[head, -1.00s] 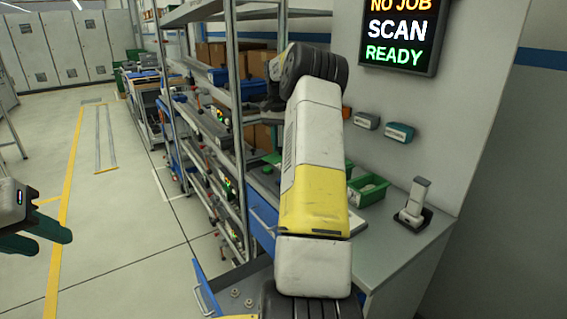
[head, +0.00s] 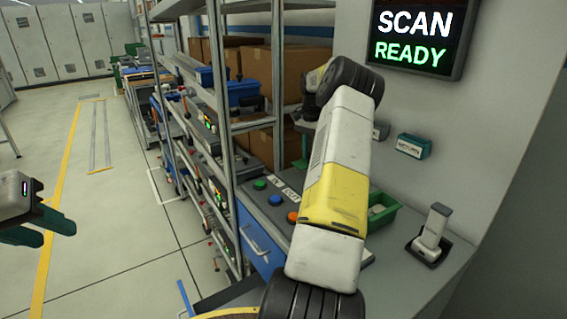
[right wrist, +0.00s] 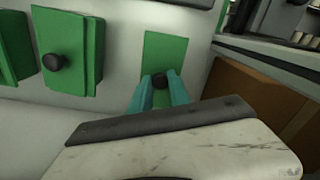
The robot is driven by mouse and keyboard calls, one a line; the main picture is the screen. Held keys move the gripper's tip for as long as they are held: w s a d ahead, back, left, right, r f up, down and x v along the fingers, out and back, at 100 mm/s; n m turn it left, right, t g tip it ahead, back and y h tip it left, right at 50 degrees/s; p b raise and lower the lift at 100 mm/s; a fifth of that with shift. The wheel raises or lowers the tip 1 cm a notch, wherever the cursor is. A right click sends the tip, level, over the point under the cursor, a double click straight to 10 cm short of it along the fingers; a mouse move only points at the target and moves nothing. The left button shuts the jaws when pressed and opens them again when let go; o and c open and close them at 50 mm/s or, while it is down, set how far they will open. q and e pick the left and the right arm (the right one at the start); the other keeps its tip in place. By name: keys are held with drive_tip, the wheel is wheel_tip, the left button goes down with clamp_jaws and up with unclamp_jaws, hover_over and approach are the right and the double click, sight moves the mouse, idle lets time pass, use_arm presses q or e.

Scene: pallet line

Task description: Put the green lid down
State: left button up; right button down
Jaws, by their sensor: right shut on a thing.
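The green lid (right wrist: 180,55) is a flat plate with a black knob, seen in the right wrist view. The teal fingers of my right gripper (right wrist: 161,88) are shut on its knob. The lid is in front of a pale surface; I cannot tell whether it touches it. In the head view my right forearm hides most of what is at its far end, and I cannot make out the held lid there. My left gripper (head: 45,231) is at the left edge of the head view, open and empty, above the floor.

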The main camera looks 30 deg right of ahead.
drive_tip(key=shift+f, duration=2.7)
drive_tip(key=shift+f, duration=0.1)
drive_tip(key=c, duration=1.2)
unclamp_jaws()
drive_tip(key=shift+c, duration=0.2)
